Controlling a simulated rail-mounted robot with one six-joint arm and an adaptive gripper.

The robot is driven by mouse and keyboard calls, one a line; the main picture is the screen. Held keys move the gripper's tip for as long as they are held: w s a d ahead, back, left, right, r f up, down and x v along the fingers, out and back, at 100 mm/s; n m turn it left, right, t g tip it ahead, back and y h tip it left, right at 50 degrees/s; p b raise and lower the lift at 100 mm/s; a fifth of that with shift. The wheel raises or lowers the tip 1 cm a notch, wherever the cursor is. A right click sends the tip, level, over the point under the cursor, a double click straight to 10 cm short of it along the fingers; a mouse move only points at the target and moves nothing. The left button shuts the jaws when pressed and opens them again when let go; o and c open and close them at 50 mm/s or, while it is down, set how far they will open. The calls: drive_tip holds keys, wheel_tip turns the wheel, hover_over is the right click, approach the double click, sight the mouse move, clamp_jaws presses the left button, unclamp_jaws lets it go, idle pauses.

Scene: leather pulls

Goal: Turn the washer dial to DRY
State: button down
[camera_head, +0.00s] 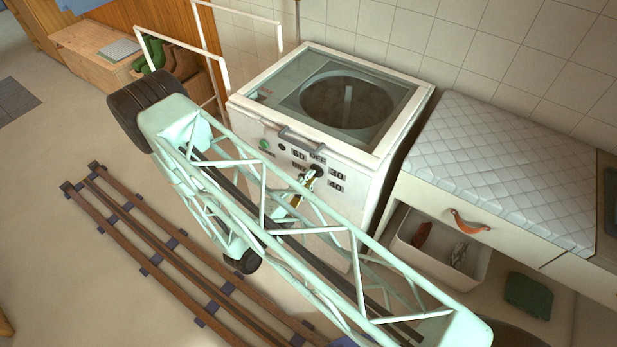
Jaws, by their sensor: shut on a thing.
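The white top-loading washer (385,165) stands against the tiled wall, its glass lid closed over a round drum. Its front panel carries the dark dial (317,170), ringed by small labels; 60, 30 and 40 are readable, and the label above the dial is too small to read surely. My gripper (309,176) is at the dial and shut on it, covering its lower left part. Where the dial points cannot be told. My pale green lattice arm crosses in front of the washer and hides its lower front.
A quilted pad (500,165) covers the counter at right, above a drawer with an orange leather pull (470,223) and an open bin (425,255). A white rack (222,65) stands left of the washer. Rails (165,245) run along the floor at left.

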drive_tip(key=shift+n, duration=0.9)
drive_tip(key=c, duration=2.8)
unclamp_jaws()
drive_tip(key=shift+s, duration=0.15)
drive_tip(key=shift+v, duration=5.85)
drive_tip(key=shift+r, duration=0.1)
